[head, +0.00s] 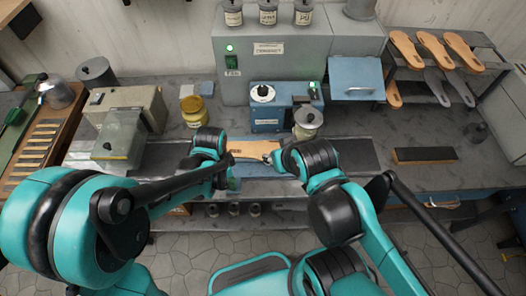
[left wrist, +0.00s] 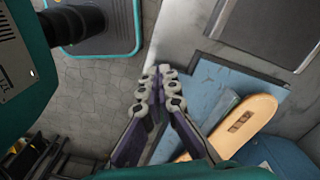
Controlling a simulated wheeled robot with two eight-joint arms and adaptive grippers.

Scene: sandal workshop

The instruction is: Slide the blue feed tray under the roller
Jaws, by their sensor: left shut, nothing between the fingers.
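The blue feed tray (left wrist: 207,84) lies on the bench in the left wrist view, with a tan sandal sole (left wrist: 238,124) on it. In the head view the tray (head: 257,170) is a blue strip partly hidden by my arms, and the sole (head: 252,149) shows between my wrists. A blue machine (head: 268,117) stands just behind the sole; I cannot make out its roller. My left gripper (left wrist: 160,84) is shut and empty, its fingertips beside the tray's near edge. I cannot tell whether they touch it. My right gripper (head: 267,157) is close to the sole, its fingers mostly hidden.
A small metal pot (head: 307,123) stands right of the blue machine, and a yellow jar (head: 193,111) stands left of it. A beige machine (head: 124,108) is farther left. A rack of soles (head: 437,62) stands at the back right. A dark block (head: 425,155) lies on the right bench.

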